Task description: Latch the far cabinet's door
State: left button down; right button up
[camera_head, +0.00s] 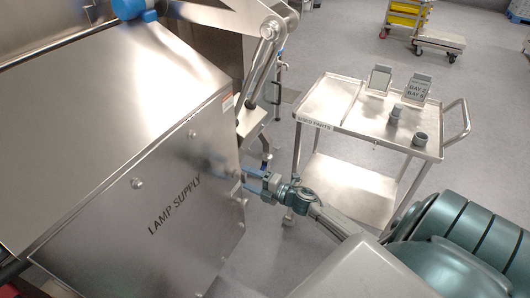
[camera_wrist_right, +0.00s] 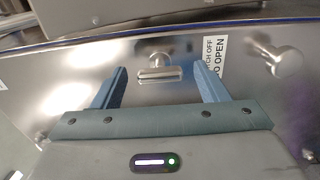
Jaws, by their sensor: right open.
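A steel cabinet (camera_head: 150,190) marked LAMP SUPPLY fills the left of the head view. I cannot tell whether its door is fully closed. In the right wrist view a small T-shaped metal latch handle (camera_wrist_right: 158,68) stands out from a steel panel, with its crossbar level. My right gripper (camera_head: 247,178) is at the cabinet's right side. In the right wrist view its blue fingers (camera_wrist_right: 162,80) are open, one on each side of the handle in the picture; neither visibly touches it. My left gripper is not in view.
A round metal knob (camera_wrist_right: 267,53) sticks out right of the handle, near a white warning label (camera_wrist_right: 214,52). A steel cart (camera_head: 325,103) with grey parts stands right of the cabinet. A hinged metal linkage (camera_head: 266,55) rises behind the gripper.

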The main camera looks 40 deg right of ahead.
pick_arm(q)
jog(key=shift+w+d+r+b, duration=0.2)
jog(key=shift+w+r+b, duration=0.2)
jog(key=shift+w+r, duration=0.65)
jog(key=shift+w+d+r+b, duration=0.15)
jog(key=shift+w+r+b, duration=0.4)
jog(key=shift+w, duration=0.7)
pick_arm(e)
jog(key=v, duration=0.8)
jog(key=shift+s, duration=0.25)
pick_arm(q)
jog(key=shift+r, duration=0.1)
pick_arm(e)
jog(key=shift+d, duration=0.15)
